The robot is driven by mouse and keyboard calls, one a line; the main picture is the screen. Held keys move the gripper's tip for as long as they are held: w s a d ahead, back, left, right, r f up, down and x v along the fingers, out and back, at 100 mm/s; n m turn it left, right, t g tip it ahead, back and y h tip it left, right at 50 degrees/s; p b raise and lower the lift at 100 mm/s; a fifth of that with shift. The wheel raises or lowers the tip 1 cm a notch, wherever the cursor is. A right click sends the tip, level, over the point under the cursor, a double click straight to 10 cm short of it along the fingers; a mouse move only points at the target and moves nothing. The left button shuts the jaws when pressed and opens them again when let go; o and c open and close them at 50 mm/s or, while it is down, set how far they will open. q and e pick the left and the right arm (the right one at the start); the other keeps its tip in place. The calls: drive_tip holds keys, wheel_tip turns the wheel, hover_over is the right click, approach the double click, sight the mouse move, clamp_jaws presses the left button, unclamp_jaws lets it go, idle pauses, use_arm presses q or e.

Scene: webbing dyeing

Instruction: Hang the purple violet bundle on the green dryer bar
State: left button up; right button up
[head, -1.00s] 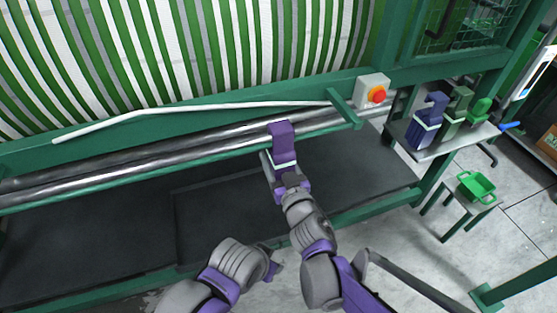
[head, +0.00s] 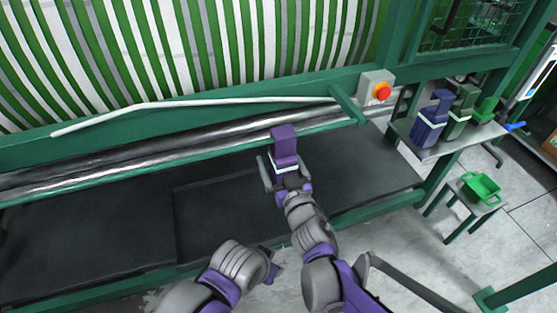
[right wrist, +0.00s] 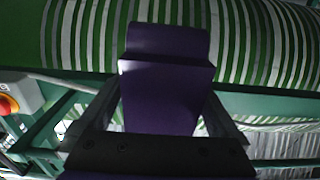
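The purple violet bundle (head: 285,143), with a pale band around its middle, stands upright at the front of the green dryer bar (head: 225,160). Its top overlaps the bar in the head view; I cannot tell whether it loops over it. My right gripper (head: 286,172) is open around the lower part of the bundle, one finger on each side. In the right wrist view the bundle (right wrist: 160,85) fills the middle, with narrow gaps to the spread fingers (right wrist: 165,120).
A blue bundle (head: 432,120) and green bundles (head: 462,112) stand on a side shelf (head: 445,147) at right. A green basket (head: 481,187) sits on a low stool. A red-button box (head: 378,90) is at the bar's right end. A dark tray (head: 100,230) lies below the bar.

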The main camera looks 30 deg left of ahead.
drive_tip(key=v, duration=1)
drive_tip(key=shift+s+d, duration=0.25)
drive_tip(key=shift+s, duration=0.1)
drive_tip(key=w+d+f+m+h, duration=0.1)
drive_tip(key=d+f+m+h, duration=0.2)
drive_tip(key=d, duration=0.6)
drive_tip(key=w+d+f+m+h, duration=0.1)
drive_tip(key=d+m+h, duration=0.1)
drive_tip(key=d+h, duration=0.45)
drive_tip(key=w+d+f+m+h, duration=0.2)
drive_tip(key=d+m, duration=0.1)
drive_tip(key=d, duration=0.7)
drive_tip(key=s+d+f+m+g+h, duration=0.1)
drive_tip(key=s+d+f+g, duration=0.25)
drive_tip(key=s+d, duration=0.35)
drive_tip(key=s+d+f+m+g+h, duration=0.1)
drive_tip(key=s+d+f+g, duration=0.25)
drive_tip(key=s, duration=0.55)
wheel_tip(320, 180, up, 13)
drive_tip(key=w+p, duration=0.1)
drive_tip(key=p, duration=1.1)
drive_tip(key=shift+w+d+t, duration=0.15)
drive_tip(key=shift+w+t, duration=0.2)
drive_tip(key=shift+t, duration=0.05)
